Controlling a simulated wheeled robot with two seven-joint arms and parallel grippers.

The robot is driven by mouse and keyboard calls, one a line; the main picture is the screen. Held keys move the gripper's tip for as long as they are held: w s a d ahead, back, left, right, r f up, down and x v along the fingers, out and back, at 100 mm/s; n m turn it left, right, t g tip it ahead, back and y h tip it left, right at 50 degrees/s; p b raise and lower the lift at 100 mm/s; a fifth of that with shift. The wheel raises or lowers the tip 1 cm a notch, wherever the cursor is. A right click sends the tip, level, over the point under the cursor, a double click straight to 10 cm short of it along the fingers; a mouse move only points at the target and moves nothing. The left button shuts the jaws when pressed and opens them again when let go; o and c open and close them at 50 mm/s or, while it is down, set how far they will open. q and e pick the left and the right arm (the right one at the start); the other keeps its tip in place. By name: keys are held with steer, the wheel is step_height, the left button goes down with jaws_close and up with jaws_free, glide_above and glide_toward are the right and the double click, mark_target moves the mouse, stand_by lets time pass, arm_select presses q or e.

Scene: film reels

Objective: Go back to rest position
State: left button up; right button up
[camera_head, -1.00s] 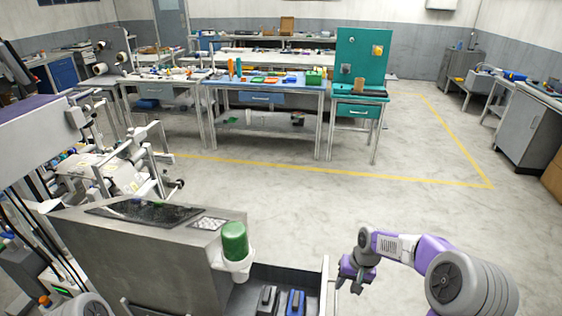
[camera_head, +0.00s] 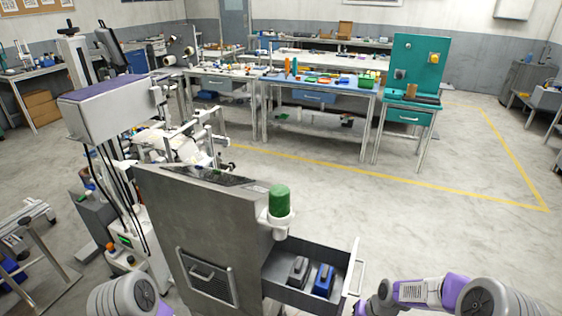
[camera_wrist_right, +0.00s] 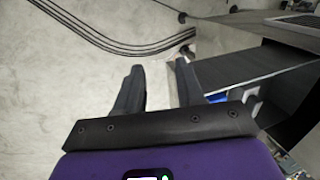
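My right arm is at the lower right of the head view, its grey and purple links bent, with the right gripper (camera_head: 368,306) low by the bottom edge, just right of the open drawer. Bare floor shows beyond the fingers. Of my left arm only a grey joint shows at the bottom left of the head view; my left gripper is out of view.
A grey metal cabinet (camera_head: 192,215) stands close in front with an open drawer (camera_head: 345,266) holding a dark item and a blue item (camera_head: 324,281). A green-topped container (camera_head: 279,200) sits at its corner. A machine (camera_head: 115,110) stands left.

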steer(key=s+a+f, duration=0.5)
steer(key=s+a, duration=0.1)
steer(key=s, duration=0.3)
steer(key=s+a+f+n+y, duration=0.1)
steer(key=s+a+f, duration=0.5)
steer(key=s, duration=0.3)
steer(key=shift+a, duration=0.45)
